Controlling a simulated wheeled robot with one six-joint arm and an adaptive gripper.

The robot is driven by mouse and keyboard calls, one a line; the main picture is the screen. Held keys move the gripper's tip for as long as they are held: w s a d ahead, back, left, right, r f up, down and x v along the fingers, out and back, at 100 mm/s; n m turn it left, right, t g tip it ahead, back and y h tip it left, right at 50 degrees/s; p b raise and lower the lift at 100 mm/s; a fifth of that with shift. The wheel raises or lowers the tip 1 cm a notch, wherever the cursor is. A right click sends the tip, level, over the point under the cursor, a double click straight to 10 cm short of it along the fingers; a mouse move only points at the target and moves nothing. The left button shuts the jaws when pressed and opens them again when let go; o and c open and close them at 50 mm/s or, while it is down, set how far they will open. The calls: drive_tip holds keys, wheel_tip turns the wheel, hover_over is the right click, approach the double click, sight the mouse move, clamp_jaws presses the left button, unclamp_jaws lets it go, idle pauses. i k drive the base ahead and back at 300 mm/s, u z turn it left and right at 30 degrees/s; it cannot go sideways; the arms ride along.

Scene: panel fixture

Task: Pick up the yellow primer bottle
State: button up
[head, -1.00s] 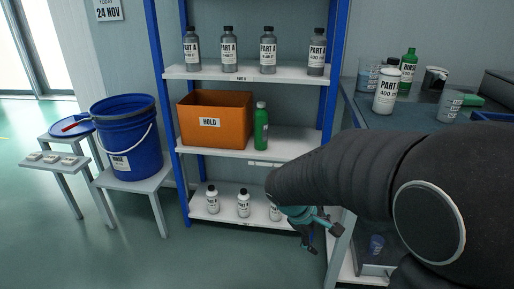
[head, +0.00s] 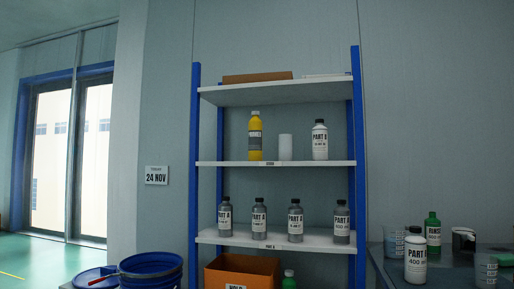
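The yellow primer bottle (head: 255,138) stands upright on the upper shelf (head: 215,163) of the blue-framed rack, towards its left side. A white PART A bottle (head: 320,141) with a dark cap stands further right on the same shelf. My gripper is not in this view.
Several grey PART A bottles (head: 259,219) stand on the shelf below. An orange HOLD box (head: 242,272) and a green bottle (head: 289,280) are lower down. A flat brown box (head: 257,77) lies on the top shelf. A bench with bottles and cups (head: 415,258) stands at right, a blue bucket (head: 151,269) at left.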

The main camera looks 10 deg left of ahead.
sight(255, 125)
drive_tip(key=z, duration=0.5)
drive_tip(key=k, duration=0.2)
drive_tip(key=u, duration=2)
drive_tip(key=i, duration=1.45)
drive_tip(key=z, duration=0.1)
